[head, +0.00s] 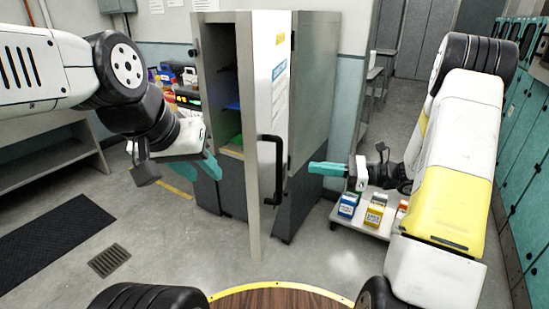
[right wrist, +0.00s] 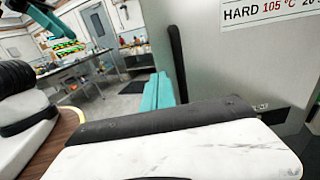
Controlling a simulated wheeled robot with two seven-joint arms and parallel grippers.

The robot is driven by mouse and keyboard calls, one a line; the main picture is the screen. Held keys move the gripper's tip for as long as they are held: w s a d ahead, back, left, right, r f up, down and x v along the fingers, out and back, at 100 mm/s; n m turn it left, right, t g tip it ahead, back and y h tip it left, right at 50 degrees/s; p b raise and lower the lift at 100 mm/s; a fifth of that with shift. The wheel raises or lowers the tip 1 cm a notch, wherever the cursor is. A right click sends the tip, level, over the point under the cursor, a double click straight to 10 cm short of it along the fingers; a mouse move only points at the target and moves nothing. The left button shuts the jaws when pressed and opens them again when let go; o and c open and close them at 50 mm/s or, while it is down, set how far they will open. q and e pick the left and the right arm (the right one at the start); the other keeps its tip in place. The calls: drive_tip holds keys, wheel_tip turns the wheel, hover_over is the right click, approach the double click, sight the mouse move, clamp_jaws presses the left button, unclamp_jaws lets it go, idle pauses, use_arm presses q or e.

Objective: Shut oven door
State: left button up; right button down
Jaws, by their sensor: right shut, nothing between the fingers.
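The oven (head: 315,100) is a tall grey cabinet in the middle of the head view. Its door (head: 268,110) stands open towards me, seen at a steep angle, with the shelves showing to its left. A black handle (head: 277,170) is on the door's right-hand face; the handle also shows in the right wrist view (right wrist: 176,60), beside the labelled door (right wrist: 225,75). My right gripper (head: 312,168) is shut and empty, to the right of the handle, its teal fingers (right wrist: 158,92) pointing towards the door. My left gripper (head: 213,167) is left of the door; its finger gap is unclear.
A low trolley (head: 345,218) with several small boxes stands under my right gripper. A bench (head: 45,160) and a dark mat (head: 50,225) are on the left. Teal lockers (head: 515,140) line the right.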

sight(260, 161)
drive_tip(key=x, duration=1.4)
drive_tip(key=shift+f, duration=0.1)
